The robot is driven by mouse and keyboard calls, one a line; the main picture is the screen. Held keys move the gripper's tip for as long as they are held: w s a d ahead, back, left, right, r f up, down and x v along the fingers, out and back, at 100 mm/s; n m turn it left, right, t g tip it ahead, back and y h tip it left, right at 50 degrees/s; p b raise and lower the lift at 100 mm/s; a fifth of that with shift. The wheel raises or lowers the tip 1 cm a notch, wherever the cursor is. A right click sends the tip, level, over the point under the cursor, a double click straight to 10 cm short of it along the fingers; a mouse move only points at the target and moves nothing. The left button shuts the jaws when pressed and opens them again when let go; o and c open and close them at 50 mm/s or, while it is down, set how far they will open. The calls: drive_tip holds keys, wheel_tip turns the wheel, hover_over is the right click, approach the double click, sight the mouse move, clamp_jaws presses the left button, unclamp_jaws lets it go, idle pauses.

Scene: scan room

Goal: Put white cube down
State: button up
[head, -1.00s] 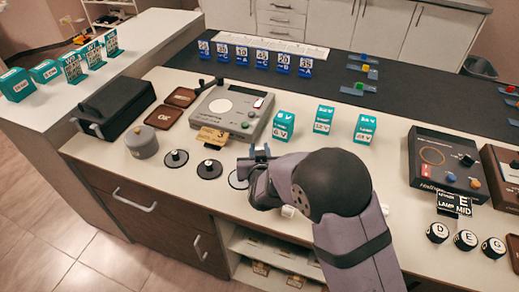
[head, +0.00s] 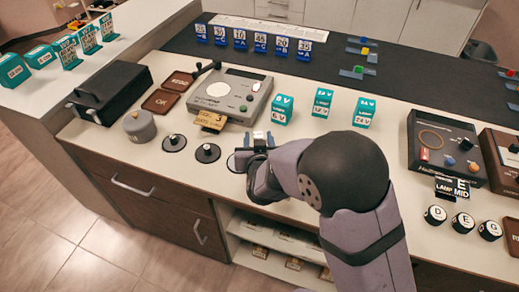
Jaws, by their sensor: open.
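My gripper (head: 258,141) is open at the front middle of the pale bench, just in front of the grey device with a round white plate. A small whitish patch shows between its fingertips. It may be the white cube, but it is too small to tell, and I cannot tell whether it touches the bench. A dark-rimmed disc (head: 236,162) lies on the bench at the left of my gripper, partly hidden by it.
The grey device (head: 229,97) stands behind, with a tan card (head: 210,120) at its front. Two black knobbed discs (head: 207,153) and a grey cylinder (head: 139,126) are to the left. Teal blocks (head: 322,103) stand behind right. A black meter box (head: 445,147) is further right.

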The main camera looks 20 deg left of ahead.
drive_tip(key=v, duration=0.8)
drive_tip(key=shift+d, duration=0.1)
